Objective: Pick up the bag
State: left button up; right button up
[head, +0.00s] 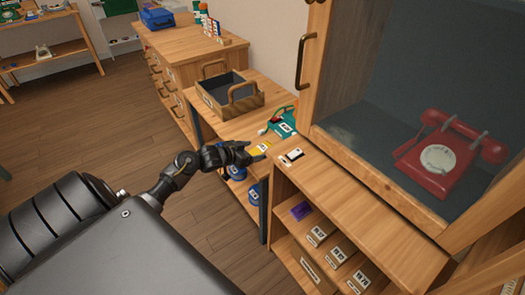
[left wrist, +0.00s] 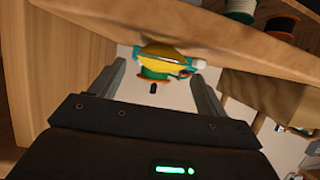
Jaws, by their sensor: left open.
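A small yellow item (head: 259,148), which may be the bag, lies at the edge of the wooden shelf top. Its shape is too small to make out surely. My left gripper (head: 248,153) is just left of it, reaching in from the left. In the left wrist view my open left gripper (left wrist: 157,85) has its fingers apart, with a yellow rounded thing (left wrist: 168,53) and green and teal parts beyond the gap. Nothing is seen held between the fingers. My right gripper is not in view.
A teal item (head: 283,124) and a wooden crate (head: 228,108) stand behind. A small white item (head: 292,155) lies to the right. A glass-fronted cabinet with a red dial phone (head: 445,158) stands at right. A wooden edge (left wrist: 250,50) crosses close above the fingers in the wrist view.

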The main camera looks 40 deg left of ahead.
aim_at(258, 149)
pick_arm(q)
jog(key=x, duration=0.4)
jog(key=shift+w+d+f+b, duration=0.1)
jog(key=shift+w+f+b, duration=0.1)
jog(key=shift+w+b, duration=0.15)
jog(key=shift+w+d+f, duration=0.1)
jog(key=shift+w, duration=0.15)
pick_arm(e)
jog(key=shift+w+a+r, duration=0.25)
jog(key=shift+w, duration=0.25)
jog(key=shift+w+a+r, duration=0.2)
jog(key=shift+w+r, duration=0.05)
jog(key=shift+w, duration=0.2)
pick_arm(q)
jog(key=shift+c, duration=0.3)
jog(key=c, duration=0.9)
jog(key=shift+c, duration=0.6)
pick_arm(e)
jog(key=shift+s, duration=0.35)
